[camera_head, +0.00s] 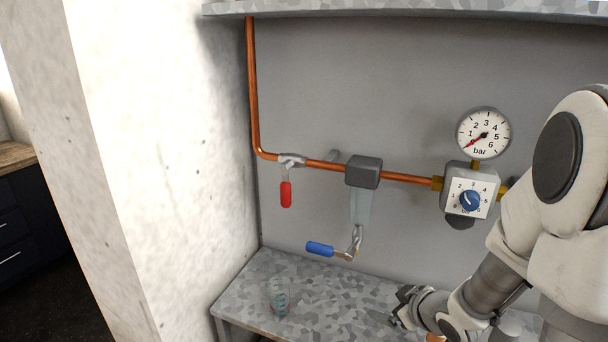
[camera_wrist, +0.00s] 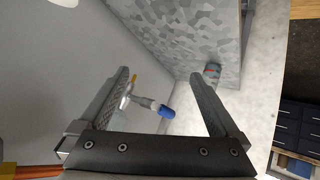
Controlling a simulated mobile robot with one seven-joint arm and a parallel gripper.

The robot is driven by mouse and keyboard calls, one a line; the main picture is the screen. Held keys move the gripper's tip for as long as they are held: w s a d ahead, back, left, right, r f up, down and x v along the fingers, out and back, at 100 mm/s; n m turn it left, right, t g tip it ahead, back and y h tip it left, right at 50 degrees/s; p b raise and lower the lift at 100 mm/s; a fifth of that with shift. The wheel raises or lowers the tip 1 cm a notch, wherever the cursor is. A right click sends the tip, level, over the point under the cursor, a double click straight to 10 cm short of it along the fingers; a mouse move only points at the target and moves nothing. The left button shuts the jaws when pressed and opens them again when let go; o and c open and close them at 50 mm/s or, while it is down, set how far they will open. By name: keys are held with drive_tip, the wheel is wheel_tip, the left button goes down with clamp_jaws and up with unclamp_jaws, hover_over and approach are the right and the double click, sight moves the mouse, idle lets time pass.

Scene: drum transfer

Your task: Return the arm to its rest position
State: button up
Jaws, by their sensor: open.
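My gripper (camera_head: 402,306) is low at the right in the head view, over the speckled grey shelf (camera_head: 245,290). In the wrist view my gripper (camera_wrist: 160,78) shows two fingers spread wide, with nothing held between them. My white arm (camera_head: 575,215) reaches in from the right side of the head view, bent at its joints. The blue-handled valve (camera_head: 320,248) shows beyond the open fingers in the wrist view (camera_wrist: 166,111), apart from them. Part of the gripper's tip is hard to make out in the head view.
A clear cup (camera_head: 280,297) stands on the shelf. A copper pipe (camera_head: 253,90) runs along the grey wall with a red-handled valve (camera_head: 286,194), a filter block (camera_head: 363,172), a regulator (camera_head: 470,195) and a pressure gauge (camera_head: 484,133). A white pillar (camera_head: 150,130) stands left.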

drive_tip(key=s+d+r+m+g+h+p, duration=0.1)
drive_tip(key=s+r+m+h, duration=0.25)
drive_tip(key=r, duration=0.45)
drive_tip(key=s+d+r+m+h+p, duration=0.2)
drive_tip(key=s+r, duration=0.2)
drive_tip(key=r, duration=0.5)
drive_tip(key=s+a+r+m+g+y+p, duration=0.1)
drive_tip(key=s+a+r, duration=0.2)
drive_tip(key=s, duration=0.4)
drive_tip(key=s+a+r+m+g+y, duration=0.1)
drive_tip(key=s+a+r, duration=0.2)
drive_tip(key=s, duration=0.4)
drive_tip(key=shift+a+r+g+y+p, duration=0.2)
drive_tip(key=shift+a+g+y+p, duration=0.2)
drive_tip(key=shift+a, duration=0.5)
